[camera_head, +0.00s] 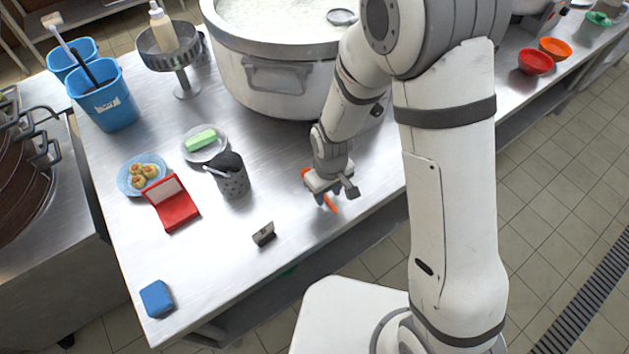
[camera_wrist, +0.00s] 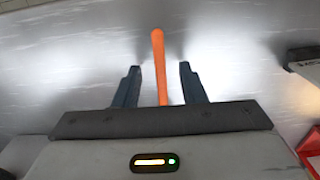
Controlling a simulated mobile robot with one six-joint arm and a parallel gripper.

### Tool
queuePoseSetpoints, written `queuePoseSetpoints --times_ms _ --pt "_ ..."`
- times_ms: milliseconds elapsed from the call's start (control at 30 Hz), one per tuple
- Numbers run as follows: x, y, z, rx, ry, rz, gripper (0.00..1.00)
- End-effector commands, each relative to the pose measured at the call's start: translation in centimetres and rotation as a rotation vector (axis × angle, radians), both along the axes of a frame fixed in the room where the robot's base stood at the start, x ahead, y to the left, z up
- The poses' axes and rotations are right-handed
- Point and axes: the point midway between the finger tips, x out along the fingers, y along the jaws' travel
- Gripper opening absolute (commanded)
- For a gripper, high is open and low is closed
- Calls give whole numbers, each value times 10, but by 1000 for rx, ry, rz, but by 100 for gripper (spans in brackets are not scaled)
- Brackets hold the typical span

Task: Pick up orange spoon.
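The orange spoon (camera_head: 331,203) lies on the steel table, partly hidden under my gripper in the head view. In the wrist view the orange spoon (camera_wrist: 159,62) runs lengthwise between my two fingers, its far end reaching past the fingertips and its near end hidden behind the gripper body. My gripper (camera_head: 330,194) is low over the table near its front edge. In the wrist view my gripper (camera_wrist: 159,72) is open, with a gap on each side of the spoon.
A large white stockpot (camera_head: 275,75) stands behind my gripper. A dark perforated cup (camera_head: 232,183), a red open box (camera_head: 172,204) and a small dark holder (camera_head: 264,235) stand to the left. A blue block (camera_head: 157,299) lies at the near left corner. Table around the spoon is bare.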

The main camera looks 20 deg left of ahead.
Motion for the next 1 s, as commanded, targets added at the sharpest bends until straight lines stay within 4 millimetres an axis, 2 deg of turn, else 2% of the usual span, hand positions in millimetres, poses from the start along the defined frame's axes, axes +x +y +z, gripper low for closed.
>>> queuePoseSetpoints --times_ms 133,400,867,1000 --pt "0 0 -12 -1 1 0 37" --pt "0 1 -14 1 -1 1 37" --pt "0 1 -13 1 -1 2 0" --pt "-1 1 -13 1 -1 2 0"
